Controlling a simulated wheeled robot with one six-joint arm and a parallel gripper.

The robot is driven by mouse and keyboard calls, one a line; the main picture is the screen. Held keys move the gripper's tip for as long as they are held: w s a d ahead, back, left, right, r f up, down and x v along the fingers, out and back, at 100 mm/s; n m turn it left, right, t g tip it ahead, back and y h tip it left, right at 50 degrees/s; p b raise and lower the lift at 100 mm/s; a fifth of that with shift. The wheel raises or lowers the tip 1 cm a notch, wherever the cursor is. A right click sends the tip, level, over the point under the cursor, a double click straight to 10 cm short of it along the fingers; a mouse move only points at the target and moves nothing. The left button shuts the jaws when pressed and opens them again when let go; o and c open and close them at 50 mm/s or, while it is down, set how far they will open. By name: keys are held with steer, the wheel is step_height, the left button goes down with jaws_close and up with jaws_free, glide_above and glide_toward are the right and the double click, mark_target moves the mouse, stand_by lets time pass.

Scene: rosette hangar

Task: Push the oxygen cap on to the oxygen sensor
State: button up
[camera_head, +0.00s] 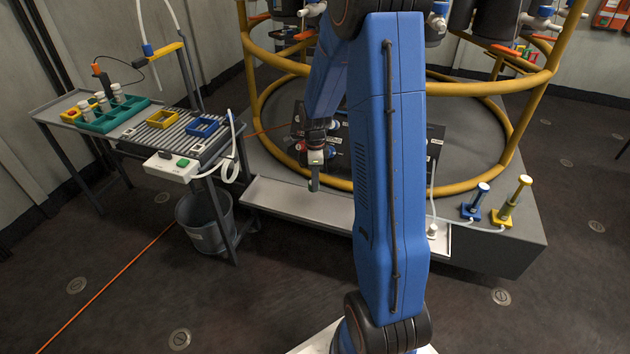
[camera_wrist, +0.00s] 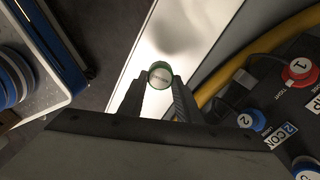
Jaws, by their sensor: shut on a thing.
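My gripper (camera_wrist: 158,98) is shut on a small round cap (camera_wrist: 160,76) with a green rim and a pale, labelled top. I take this to be the oxygen cap; its lettering is too small to read. The cap sits at the fingertips, above a pale tray. In the head view my gripper (camera_head: 315,178) points down in front of the black panel (camera_head: 340,135), over the tray's edge. I cannot pick out the oxygen sensor; my arm hides part of the panel.
The panel carries a red part marked 1 (camera_wrist: 299,69) and blue parts (camera_wrist: 251,120). A yellow ring rail (camera_wrist: 255,58) runs between tray and panel. At left stands a side table (camera_head: 60,104) with a bin (camera_head: 205,222) below.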

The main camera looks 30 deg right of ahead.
steer(key=s+d+r+n+g+h, duration=0.1)
steer(key=s+d+r+n+h, duration=0.15)
steer(key=d+n, duration=0.5)
steer(key=s+d+r+n+g+h, duration=0.1)
steer(key=d+r+n+h, duration=0.25)
steer(key=d+n, duration=0.35)
steer(key=w+d+r+n+t+h, duration=0.3)
steer(key=w+r+n+t, duration=0.2)
steer(key=r+n+t, duration=0.3)
steer(key=shift+d+n+t, duration=0.35)
steer(key=shift+n+t, duration=0.25)
steer(key=shift+n, duration=0.65)
steer(key=shift+x, duration=2.85)
steer(key=shift+w+d+f, duration=0.2)
steer(key=shift+d+f, duration=0.1)
steer(key=shift+d, duration=0.05)
steer(key=o, duration=1.1)
